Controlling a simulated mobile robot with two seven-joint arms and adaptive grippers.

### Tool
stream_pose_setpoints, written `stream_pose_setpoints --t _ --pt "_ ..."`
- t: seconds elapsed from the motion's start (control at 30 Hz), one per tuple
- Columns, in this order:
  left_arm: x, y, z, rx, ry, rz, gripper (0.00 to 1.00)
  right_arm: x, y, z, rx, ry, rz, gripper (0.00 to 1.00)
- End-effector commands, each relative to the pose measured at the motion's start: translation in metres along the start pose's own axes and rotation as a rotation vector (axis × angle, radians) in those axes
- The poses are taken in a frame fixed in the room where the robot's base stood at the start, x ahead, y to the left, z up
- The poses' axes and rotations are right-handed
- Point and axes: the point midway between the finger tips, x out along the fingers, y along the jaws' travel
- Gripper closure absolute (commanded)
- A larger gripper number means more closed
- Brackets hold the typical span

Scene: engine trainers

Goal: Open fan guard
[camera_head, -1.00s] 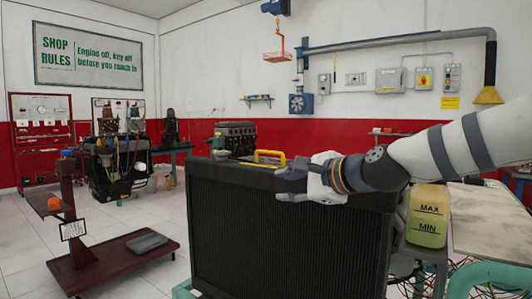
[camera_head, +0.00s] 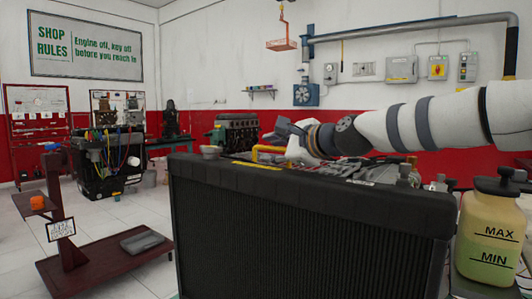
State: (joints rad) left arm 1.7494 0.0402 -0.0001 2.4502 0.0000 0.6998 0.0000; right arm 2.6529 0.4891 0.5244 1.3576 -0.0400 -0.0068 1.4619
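A black radiator (camera_head: 310,230) with a finned face stands upright in front of me. A yellow bar (camera_head: 265,151) shows just behind its top edge; I cannot tell whether it is part of the fan guard, and most of what lies behind the radiator is hidden. My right arm reaches in from the right above the radiator. My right gripper (camera_head: 284,128) is beyond the radiator's top edge, close to the yellow bar. Its fingers are small and partly hidden, so I cannot tell if they are open or touching anything. My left gripper is out of view.
A coolant bottle (camera_head: 488,235) marked MAX and MIN stands at the right of the radiator. Grey engine parts (camera_head: 370,170) lie behind the radiator. A dark red stand (camera_head: 105,262) is at the left. An engine block (camera_head: 238,132) is at the back.

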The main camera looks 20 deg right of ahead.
Motion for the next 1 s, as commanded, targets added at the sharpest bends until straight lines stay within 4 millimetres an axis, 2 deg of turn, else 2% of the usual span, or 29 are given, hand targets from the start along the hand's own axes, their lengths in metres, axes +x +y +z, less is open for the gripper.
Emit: stream_pose_setpoints --t 0.03,0.13,0.43,0.47,0.57,0.6,1.0 --pt "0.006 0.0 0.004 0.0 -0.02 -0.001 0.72 0.013 0.006 -0.004 0.002 0.004 0.007 0.7" --pt "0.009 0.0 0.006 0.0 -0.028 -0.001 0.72 0.022 0.003 -0.002 0.0 0.002 0.004 0.7" --pt "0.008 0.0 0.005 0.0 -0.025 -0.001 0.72 0.023 -0.002 0.002 -0.001 -0.002 -0.003 0.7" --pt "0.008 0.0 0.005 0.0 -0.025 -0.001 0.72 0.023 -0.002 0.002 -0.001 -0.002 -0.003 0.75" --pt "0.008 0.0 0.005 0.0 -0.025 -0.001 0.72 0.023 -0.002 0.002 -0.001 -0.002 -0.003 0.97" --pt "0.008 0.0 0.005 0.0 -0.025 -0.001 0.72 0.023 -0.002 0.002 -0.001 -0.002 -0.003 1.0" --pt "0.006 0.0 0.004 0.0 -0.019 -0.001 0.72 0.022 -0.007 0.002 0.022 0.001 0.004 1.0"
